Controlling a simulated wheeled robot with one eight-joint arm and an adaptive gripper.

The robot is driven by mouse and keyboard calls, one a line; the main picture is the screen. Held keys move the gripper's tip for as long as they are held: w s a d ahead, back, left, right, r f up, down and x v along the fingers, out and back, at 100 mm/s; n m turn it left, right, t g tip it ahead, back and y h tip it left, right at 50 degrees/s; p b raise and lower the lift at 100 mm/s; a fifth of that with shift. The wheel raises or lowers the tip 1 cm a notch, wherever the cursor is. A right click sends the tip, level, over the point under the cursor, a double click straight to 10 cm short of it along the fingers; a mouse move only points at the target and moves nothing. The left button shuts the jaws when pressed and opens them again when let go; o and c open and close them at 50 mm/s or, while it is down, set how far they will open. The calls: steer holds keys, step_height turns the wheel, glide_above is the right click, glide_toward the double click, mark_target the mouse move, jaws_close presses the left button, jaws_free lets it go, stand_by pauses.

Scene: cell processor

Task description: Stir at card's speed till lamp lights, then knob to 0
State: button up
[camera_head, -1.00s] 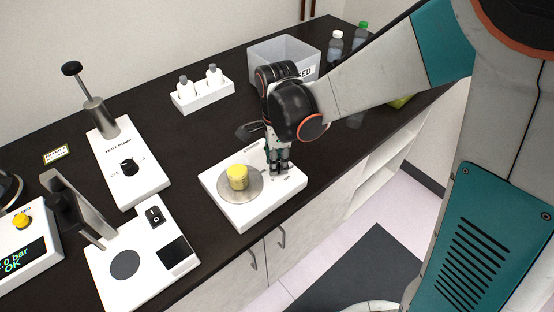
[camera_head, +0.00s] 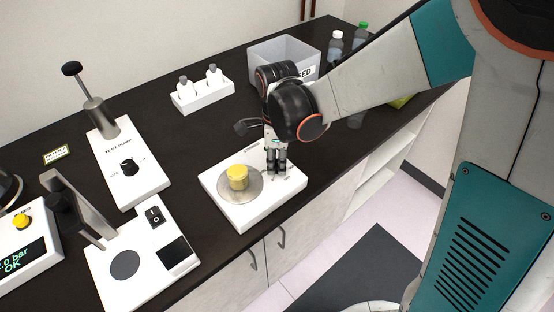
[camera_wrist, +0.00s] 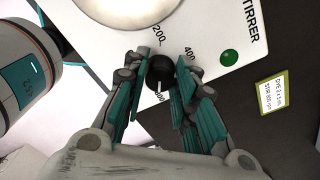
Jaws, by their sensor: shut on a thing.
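The white stirrer (camera_head: 237,216) stands near the bench's front edge. A yellow jar (camera_head: 238,177) sits on its round plate (camera_head: 256,190). My gripper (camera_head: 277,172) points down at the stirrer's right part. In the wrist view, my gripper (camera_wrist: 160,80) is shut on the black knob (camera_wrist: 160,70), with one finger on each side. The knob's white mark points toward the partly hidden lowest number, past 200 and 400. The lamp (camera_wrist: 229,57) beside the STIRRER lettering is dark green and looks unlit. A yellow-green card (camera_wrist: 272,92) lies beside the stirrer; its small print is hard to read.
A white rack (camera_head: 203,96) with two bottles and a grey bin (camera_head: 284,52) stand behind. A white device (camera_head: 138,180) with a knob and lever and another with a black switch (camera_head: 154,215) are on the left. Dark bench separates them from the stirrer.

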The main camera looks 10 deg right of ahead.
steer(key=o, duration=1.1)
steer(key=shift+c, duration=0.2)
steer(key=shift+n, duration=0.3)
